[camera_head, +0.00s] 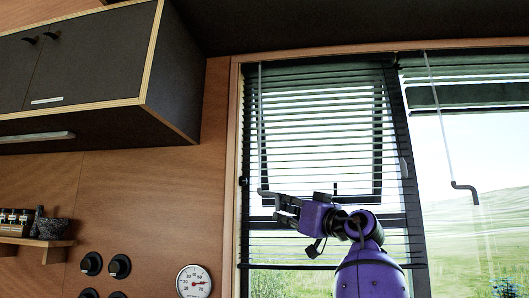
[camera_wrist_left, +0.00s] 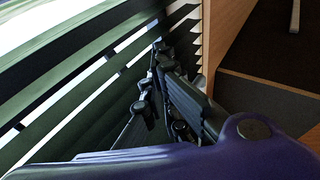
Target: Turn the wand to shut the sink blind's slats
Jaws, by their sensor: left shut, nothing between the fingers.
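The blind (camera_head: 320,131) hangs over the left window pane, its slats apart with daylight and green hills showing between them. Its thin pale wand (camera_head: 261,110) hangs along the blind's left side. The wand's lower end meets my left gripper (camera_head: 276,202) in the picture; I cannot tell whether they touch. My left gripper is shut with nothing held, in front of the blind's lower left part. In the left wrist view, its dark fingers (camera_wrist_left: 165,85) are close to the slats (camera_wrist_left: 85,100), and I cannot make out the wand there. My right gripper is out of view.
A second wand with a cranked end (camera_head: 464,186) hangs at the right pane, below a raised blind (camera_head: 470,95). A dark cabinet (camera_head: 75,65) is at upper left. A small shelf (camera_head: 38,242), black knobs and a dial (camera_head: 193,282) are on the wooden wall.

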